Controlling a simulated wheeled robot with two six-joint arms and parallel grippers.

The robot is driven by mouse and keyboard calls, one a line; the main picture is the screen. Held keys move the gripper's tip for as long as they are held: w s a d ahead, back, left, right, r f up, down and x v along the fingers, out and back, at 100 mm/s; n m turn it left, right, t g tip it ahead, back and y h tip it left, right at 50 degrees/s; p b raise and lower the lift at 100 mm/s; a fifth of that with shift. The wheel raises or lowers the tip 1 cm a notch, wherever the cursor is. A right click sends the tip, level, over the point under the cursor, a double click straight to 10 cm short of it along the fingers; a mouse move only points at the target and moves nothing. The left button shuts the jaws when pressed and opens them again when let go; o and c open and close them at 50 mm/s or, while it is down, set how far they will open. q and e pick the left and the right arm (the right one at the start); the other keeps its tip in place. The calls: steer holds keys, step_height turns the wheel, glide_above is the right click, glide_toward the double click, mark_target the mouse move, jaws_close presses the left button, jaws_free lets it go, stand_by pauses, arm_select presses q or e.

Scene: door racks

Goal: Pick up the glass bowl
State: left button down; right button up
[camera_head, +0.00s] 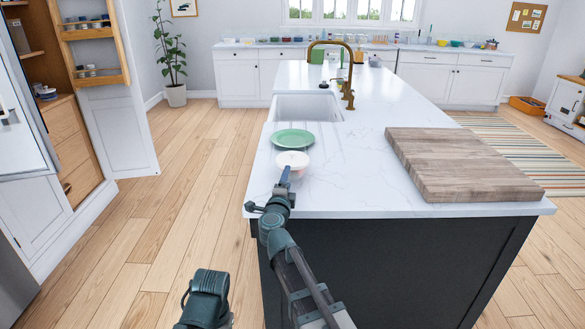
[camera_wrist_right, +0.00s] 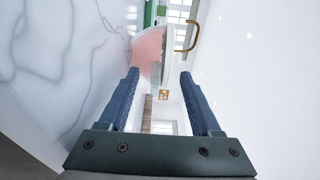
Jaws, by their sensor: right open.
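The glass bowl (camera_head: 292,159) is small, with a whitish top and a pinkish lower side. It stands on the near left part of the marble island top, just in front of a green plate. My right gripper (camera_head: 285,178) is at the near side of the bowl, low over the counter edge. In the right wrist view its two blue fingers are spread and empty, and the pinkish bowl (camera_wrist_right: 150,46) shows just beyond the fingertips. Contact cannot be told. A dark part of my left arm shows at the bottom of the head view; its fingers do not show.
The green plate (camera_head: 293,138) lies just behind the bowl, before the sink (camera_head: 306,107) and brass faucet (camera_head: 348,75). A thick wooden board (camera_head: 465,165) covers the island's right side. Bare marble (camera_head: 350,165) lies between bowl and board. The floor to the left is clear.

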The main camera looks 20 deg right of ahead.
mark_target(293, 168)
steer(key=x, duration=0.3)
steer(key=shift+a, duration=0.1)
steer(key=shift+c, duration=0.2)
jaws_close()
steer(key=shift+s, duration=0.1)
stand_by(1.0)
